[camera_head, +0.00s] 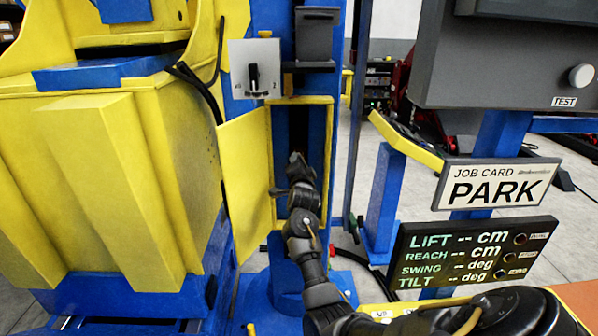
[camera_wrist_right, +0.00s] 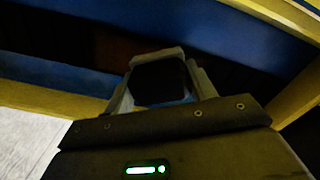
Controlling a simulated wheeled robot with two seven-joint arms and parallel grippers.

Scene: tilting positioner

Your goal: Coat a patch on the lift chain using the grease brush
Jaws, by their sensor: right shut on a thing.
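My right arm comes in from the lower right in the head view. Its gripper (camera_head: 298,168) is at the open hatch (camera_head: 320,101) of the blue column. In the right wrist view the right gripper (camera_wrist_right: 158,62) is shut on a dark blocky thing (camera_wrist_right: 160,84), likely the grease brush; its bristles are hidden. A dark vertical slot (camera_head: 298,125) shows inside the hatch, where the lift chain may be. No chain links can be made out, and I cannot tell whether the brush touches anything. My left gripper is not in view.
A yellow hatch door (camera_head: 246,170) stands open on the left. A grey switch plate (camera_head: 254,68) and a dark bracket (camera_head: 316,35) sit above the hatch. A PARK job card (camera_head: 497,184) and a readout panel (camera_head: 472,252) stand at the right.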

